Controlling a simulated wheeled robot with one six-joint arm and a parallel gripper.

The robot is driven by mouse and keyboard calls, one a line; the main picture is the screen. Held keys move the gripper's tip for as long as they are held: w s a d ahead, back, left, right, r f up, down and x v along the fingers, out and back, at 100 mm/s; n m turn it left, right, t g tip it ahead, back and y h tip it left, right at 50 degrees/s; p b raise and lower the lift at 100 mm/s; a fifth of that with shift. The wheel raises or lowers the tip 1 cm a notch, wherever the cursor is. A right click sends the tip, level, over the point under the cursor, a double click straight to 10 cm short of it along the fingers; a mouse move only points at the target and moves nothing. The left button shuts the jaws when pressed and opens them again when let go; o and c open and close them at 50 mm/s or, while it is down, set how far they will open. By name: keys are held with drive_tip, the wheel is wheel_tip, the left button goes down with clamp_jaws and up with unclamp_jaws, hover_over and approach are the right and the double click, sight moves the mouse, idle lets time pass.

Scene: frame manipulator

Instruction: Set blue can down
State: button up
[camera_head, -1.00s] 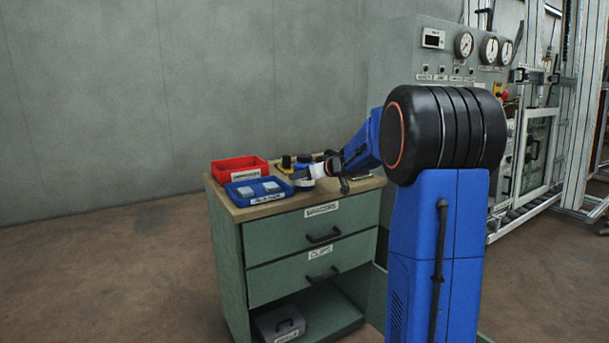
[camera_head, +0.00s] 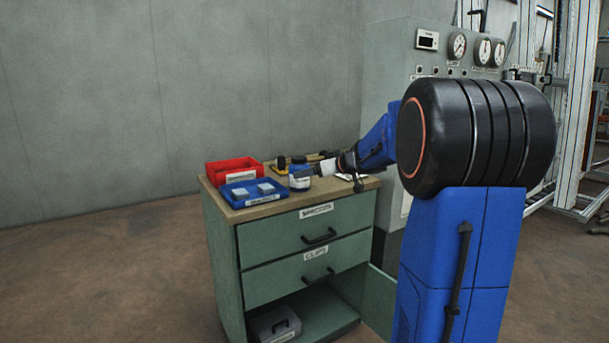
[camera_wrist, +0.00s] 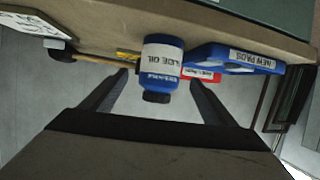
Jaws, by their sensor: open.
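The blue can (camera_head: 300,172), with a dark cap and a white label reading "GLIDE OIL" in the wrist view (camera_wrist: 161,66), stands upright on the wooden top of the green cabinet (camera_head: 262,211). My gripper (camera_head: 316,171) is at the can's right side in the head view. In the wrist view, which shows the scene upside down, its two dark fingers (camera_wrist: 160,85) are spread, with the can between and just beyond their tips. A visible gap lies on each side of the can, so the jaws do not grip it.
A blue tray (camera_head: 235,203) labelled "NEW PADS" in the wrist view (camera_wrist: 255,60) stands left of the can. A red bin (camera_head: 213,180) is behind it. A yellow-and-black item (camera_head: 282,164) lies behind the can, and a white sheet (camera_head: 350,177) lies to the right.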

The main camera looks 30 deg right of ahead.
drive_tip(key=s+a+r+m+t+h, duration=0.1)
drive_tip(key=s+a+r+m+h, duration=0.1)
drive_tip(key=s+r+h, duration=0.3)
drive_tip(key=s+a+r+m+h, duration=0.1)
drive_tip(key=s+a+m+h, duration=0.1)
drive_tip(key=s, duration=0.6)
drive_tip(key=s+a+f+g+y, duration=0.1)
drive_tip(key=s+a+f+g, duration=0.2)
drive_tip(key=s+a+f, duration=0.3)
drive_tip(key=s+a+f+n+g+y, duration=0.1)
drive_tip(key=s+a+f, duration=0.5)
drive_tip(key=s, duration=0.9)
drive_tip(key=s+a+f+g+y, duration=0.2)
drive_tip(key=s+a+f+g, duration=0.3)
drive_tip(key=s+f, duration=0.5)
drive_tip(key=shift+s+a+f+n+g, duration=0.35)
drive_tip(key=shift+s+a, duration=0.35)
drive_tip(key=shift+a, duration=0.35)
